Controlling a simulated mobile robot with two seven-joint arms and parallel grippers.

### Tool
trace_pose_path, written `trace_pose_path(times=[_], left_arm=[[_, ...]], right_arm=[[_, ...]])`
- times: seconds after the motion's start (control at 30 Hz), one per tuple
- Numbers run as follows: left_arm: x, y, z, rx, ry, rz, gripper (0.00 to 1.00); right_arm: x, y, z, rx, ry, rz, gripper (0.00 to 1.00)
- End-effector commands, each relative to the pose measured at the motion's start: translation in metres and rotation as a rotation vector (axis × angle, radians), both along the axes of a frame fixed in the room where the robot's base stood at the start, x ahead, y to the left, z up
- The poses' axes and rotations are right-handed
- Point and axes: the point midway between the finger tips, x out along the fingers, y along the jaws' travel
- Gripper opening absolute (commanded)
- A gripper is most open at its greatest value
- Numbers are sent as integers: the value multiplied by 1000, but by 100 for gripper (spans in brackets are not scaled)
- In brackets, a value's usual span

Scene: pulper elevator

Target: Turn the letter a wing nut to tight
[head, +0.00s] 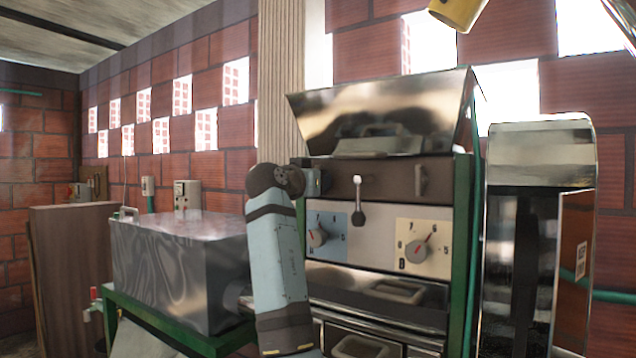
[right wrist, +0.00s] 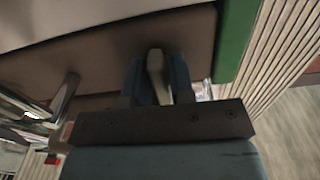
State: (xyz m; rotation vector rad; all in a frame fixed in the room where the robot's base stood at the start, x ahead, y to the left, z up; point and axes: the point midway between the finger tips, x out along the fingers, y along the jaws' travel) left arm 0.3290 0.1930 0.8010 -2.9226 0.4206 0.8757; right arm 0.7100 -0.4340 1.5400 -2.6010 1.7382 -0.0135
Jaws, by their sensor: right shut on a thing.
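My right gripper (head: 314,182) is at the left end of the dark panel on the metal machine, with its arm rising from the lower middle. In the right wrist view my right gripper (right wrist: 157,82) is shut on a pale, narrow wing nut (right wrist: 155,66) that stands out from the dark panel (right wrist: 110,45). That wing nut is hidden behind the gripper in the head view. A second wing nut (head: 420,180) stands upright at the panel's right end, clear of the gripper. No letter is readable on either one. My left gripper is not in view.
A lever (head: 358,205) hangs between the wing nuts. Below are a blue-plate dial (head: 317,237) and a cream-plate dial (head: 416,251). A shiny hopper (head: 390,110) tops the machine. A metal box (head: 180,265) is left; a tall metal housing (head: 540,155) is right.

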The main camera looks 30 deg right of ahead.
Motion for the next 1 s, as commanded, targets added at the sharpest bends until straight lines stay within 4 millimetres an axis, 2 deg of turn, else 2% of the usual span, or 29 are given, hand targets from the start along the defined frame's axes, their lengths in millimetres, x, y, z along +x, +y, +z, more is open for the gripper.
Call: trace_pose_path(times=[0.03, 0.1, 0.47, 0.57, 0.9, 1.0], left_arm=[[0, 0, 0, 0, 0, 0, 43], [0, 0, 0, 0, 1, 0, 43], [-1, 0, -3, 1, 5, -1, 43], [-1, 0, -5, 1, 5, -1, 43], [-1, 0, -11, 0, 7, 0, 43], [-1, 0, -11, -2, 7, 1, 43]], right_arm=[[0, 0, -1, 1, 2, 0, 29], [0, 0, -1, 1, 2, 0, 45], [-1, 3, 0, 0, 1, 1, 45], [-4, 11, -1, 0, 0, 2, 45], [-24, 60, -2, 1, 1, 2, 45], [-28, 68, -1, 1, 1, 1, 45]])
